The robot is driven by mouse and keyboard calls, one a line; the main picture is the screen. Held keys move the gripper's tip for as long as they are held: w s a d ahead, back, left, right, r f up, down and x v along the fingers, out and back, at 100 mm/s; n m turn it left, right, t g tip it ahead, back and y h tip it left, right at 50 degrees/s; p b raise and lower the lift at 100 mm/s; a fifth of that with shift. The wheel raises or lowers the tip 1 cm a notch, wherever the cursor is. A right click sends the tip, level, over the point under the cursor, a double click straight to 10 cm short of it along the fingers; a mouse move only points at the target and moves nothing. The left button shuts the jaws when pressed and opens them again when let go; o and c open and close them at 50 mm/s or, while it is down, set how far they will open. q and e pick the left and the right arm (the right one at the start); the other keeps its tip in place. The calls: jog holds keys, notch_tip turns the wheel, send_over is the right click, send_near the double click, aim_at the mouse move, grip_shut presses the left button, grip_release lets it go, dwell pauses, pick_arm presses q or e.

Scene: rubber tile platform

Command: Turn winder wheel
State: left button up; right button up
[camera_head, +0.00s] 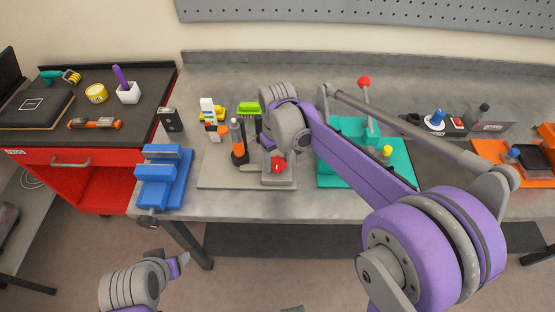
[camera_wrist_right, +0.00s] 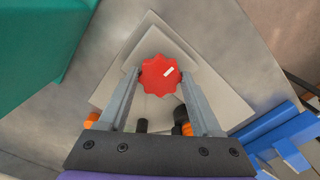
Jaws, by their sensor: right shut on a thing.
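The winder wheel (camera_wrist_right: 160,75) is a red scalloped knob with a white mark on its face, pointing to the upper right in the wrist view. It also shows in the head view (camera_head: 278,166), at the front of a grey block on a grey base plate (camera_head: 218,180). My right gripper (camera_wrist_right: 159,84) has a finger on each side of the wheel and is shut on it. In the head view my right gripper (camera_head: 279,155) is mostly hidden behind its own wrist. My left arm's end (camera_head: 183,259) is low at the left, away from the bench; its jaws are not clear.
An orange and black upright tool (camera_head: 238,142) stands just left of the wheel. A blue vise-like block (camera_head: 164,178) sits at the bench's left edge. A teal fixture (camera_head: 396,170) with a red-ball lever (camera_head: 365,82) stands right. A red tool cart (camera_head: 105,175) is farther left.

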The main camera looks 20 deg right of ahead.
aim_at(277, 163)
jog(key=m, duration=0.4)
jog(key=shift+m, duration=0.3)
jog(key=m, duration=0.3)
jog(key=shift+m+b, duration=0.3)
jog(key=shift+m, duration=0.1)
jog(key=m, duration=0.3)
jog(key=shift+m, duration=2)
jog(key=o, duration=1.4)
notch_tip(277, 163, up, 11)
jog(key=shift+f, duration=0.1)
